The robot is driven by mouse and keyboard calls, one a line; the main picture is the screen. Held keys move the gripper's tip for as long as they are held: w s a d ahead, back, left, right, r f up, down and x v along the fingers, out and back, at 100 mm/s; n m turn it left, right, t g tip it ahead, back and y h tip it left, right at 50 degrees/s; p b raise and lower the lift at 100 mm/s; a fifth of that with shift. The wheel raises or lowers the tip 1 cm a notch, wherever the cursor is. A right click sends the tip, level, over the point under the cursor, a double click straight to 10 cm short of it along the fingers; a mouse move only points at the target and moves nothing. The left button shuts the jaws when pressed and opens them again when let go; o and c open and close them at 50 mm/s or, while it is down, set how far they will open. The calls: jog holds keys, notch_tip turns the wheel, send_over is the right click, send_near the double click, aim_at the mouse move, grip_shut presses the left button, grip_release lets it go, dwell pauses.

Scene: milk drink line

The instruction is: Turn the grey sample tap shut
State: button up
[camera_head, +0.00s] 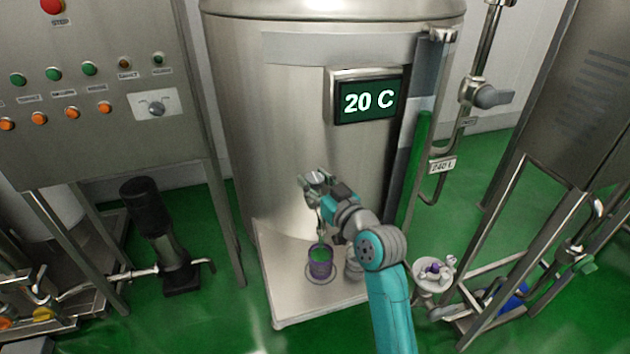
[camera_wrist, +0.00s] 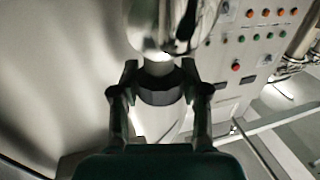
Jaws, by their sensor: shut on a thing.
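My gripper (camera_head: 316,188) is at the front of the steel tank (camera_head: 270,130), above a small shelf. In the wrist view my gripper (camera_wrist: 160,92) has one finger on each side of a dark grey ring-shaped part of the sample tap (camera_wrist: 160,96), shut on it. A shiny metal piece joins it towards the top of that picture. In the head view the gripper and arm hide most of the tap, so I cannot tell its turn position.
The steel shelf (camera_head: 290,300) juts out under the tank. A second small metal vessel (camera_head: 354,268) is partly behind my arm. A display (camera_head: 368,102) reads 20 C. A control panel (camera_head: 90,90) stands left, a steel frame (camera_head: 500,230) right. Green floor shows between.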

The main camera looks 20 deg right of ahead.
jog(key=shift+a+m+h, duration=0.1)
jog(key=shift+m+h, duration=0.2)
jog(key=shift+h, duration=0.2)
jog(key=shift+a+m+h, duration=0.1)
jog(key=shift+m+h, duration=1.05)
jog(key=shift+h, duration=0.65)
jog(key=shift+m+h, duration=1.15)
jog(key=shift+h, duration=0.65)
jog(key=m+g+h, duration=0.1)
jog(key=m+h, duration=0.1)
jog(key=h, duration=0.1)
jog(key=m+g+h, duration=0.1)
jog(key=m+h, duration=0.1)
jog(key=h, duration=0.1)
jog(key=shift+w+m+g+h, duration=0.1)
jog(key=shift+m+g+h, duration=0.3)
jog(key=m+g+h, duration=0.4)
jog(key=g, duration=0.1)
jog(key=shift+h, duration=0.3)
jog(key=shift+m+g+h, duration=1.1)
jog(key=shift+m+g, duration=0.8)
jog(key=shift+g, duration=0.6)
jog(key=shift+f, duration=0.1)
jog(key=o, duration=1.2)
jog(key=shift+c, duration=0.2)
